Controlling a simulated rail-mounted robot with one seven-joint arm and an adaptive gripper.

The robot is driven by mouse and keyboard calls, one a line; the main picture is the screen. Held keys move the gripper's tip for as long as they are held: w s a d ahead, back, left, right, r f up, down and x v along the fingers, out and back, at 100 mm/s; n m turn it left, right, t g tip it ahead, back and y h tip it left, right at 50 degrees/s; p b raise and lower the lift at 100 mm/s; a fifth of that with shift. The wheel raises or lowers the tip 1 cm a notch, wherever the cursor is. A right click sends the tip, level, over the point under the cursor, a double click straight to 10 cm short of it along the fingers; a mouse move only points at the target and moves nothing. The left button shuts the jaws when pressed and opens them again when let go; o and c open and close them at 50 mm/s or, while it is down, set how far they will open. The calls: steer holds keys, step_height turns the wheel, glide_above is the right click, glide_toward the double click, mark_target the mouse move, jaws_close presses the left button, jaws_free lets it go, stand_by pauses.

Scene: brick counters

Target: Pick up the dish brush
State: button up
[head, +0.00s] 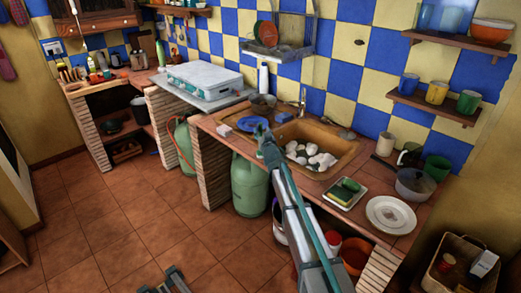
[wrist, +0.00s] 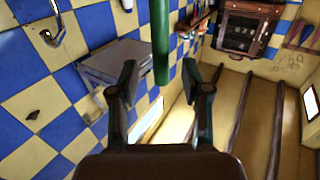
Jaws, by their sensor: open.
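My gripper (head: 262,133) is above the left end of the brown sink in the head view, near a blue dish (head: 252,123). In the wrist view my gripper (wrist: 163,88) is open, with its two dark fingers spread apart. A green rod (wrist: 161,40) comes down from the top edge of the wrist view, in line with the gap between the fingers. I cannot tell what it is or how far away it is. I cannot make out the dish brush for sure in either view.
The sink (head: 337,148) holds several white rounded items. A tray (head: 334,195) with a green sponge, a white plate (head: 391,214) and a pot (head: 415,184) stand to its right. A tap (head: 302,101) rises behind it. Wall shelves (head: 433,109) hold cups.

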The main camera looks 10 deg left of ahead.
mark_target(261, 129)
steer(key=x, duration=0.3)
steer(key=shift+w+a+p, duration=0.15)
steer(key=shift+w+p, duration=0.15)
steer(key=shift+p, duration=0.05)
steer(key=shift+s, duration=0.1)
steer(key=shift+c, duration=0.3)
jaws_close()
steer(key=shift+r, duration=0.1)
